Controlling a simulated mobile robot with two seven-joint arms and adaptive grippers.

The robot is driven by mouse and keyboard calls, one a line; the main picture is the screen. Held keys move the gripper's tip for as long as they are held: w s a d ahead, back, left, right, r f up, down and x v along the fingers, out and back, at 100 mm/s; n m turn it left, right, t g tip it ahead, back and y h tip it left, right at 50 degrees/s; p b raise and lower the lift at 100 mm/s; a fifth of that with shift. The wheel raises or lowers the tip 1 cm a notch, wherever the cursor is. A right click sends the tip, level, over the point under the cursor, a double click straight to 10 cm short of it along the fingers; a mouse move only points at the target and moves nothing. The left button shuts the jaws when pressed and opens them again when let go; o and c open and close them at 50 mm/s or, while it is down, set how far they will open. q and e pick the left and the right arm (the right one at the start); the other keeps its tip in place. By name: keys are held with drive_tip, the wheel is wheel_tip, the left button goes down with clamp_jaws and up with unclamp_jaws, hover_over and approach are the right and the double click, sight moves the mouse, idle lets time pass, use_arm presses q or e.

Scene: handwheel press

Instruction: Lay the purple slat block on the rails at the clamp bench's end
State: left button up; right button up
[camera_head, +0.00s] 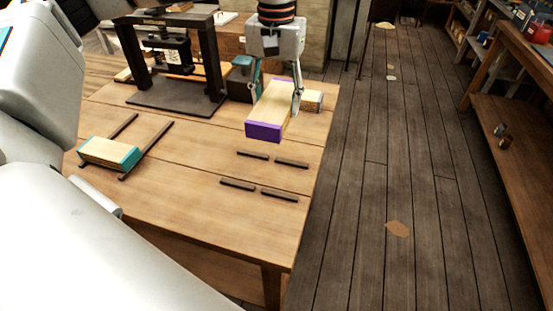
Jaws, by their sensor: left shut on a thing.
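The purple slat block (264,131), pale wood with purple ends, is at the right part of the clamp bench (200,215). My left gripper (275,98) is shut on it, one finger on each long side. Its purple end faces the camera; whether its underside clears the bench top is hard to tell. Short dark rails lie in two broken lines on the bench's near right end, one line (272,159) nearer the block and the other (258,190) closer to the camera. They are bare, and the block is beyond them. My right gripper is not in view.
A teal-ended slat block (110,152) lies across two dark rails (150,147) at the left. A black press (172,60) stands at the back. The middle of the bench is clear.

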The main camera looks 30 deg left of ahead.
use_arm(q)
wheel_tip(320, 180, down, 20)
drive_tip(key=shift+r+b, duration=0.1)
drive_tip(key=shift+b, duration=0.3)
drive_tip(key=shift+s, duration=0.1)
drive_tip(key=o, duration=1.3)
wheel_tip(320, 180, up, 12)
drive_tip(key=shift+d, duration=0.1)
idle(0.3)
